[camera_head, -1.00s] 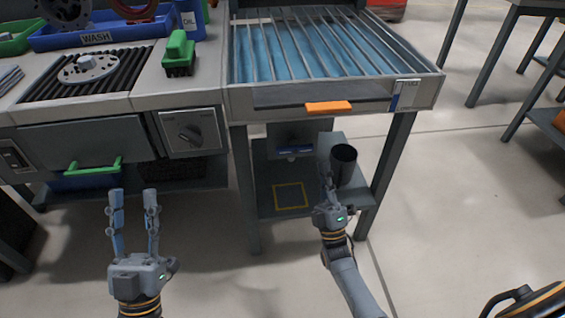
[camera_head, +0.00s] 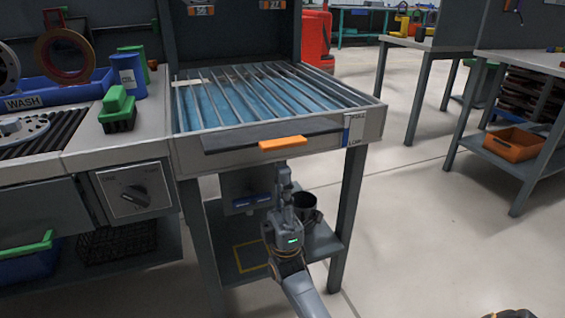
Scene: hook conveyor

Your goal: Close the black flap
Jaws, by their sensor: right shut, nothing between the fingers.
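The black flap (camera_head: 228,137) is a long dark panel on the front of the blue-bedded slatted table, with an orange handle (camera_head: 283,143) on its front edge. It appears to stick out from the table front; its exact angle is hard to tell. My right gripper (camera_head: 284,172) is shut and empty, fingers pointing up. It shows below the orange handle, apart from it in the picture. My left gripper is out of view.
The slatted table (camera_head: 377,122) has a sign at its front right corner. A dark cup (camera_head: 308,212) stands low behind my right gripper. To the left is a counter with a green brush (camera_head: 118,106).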

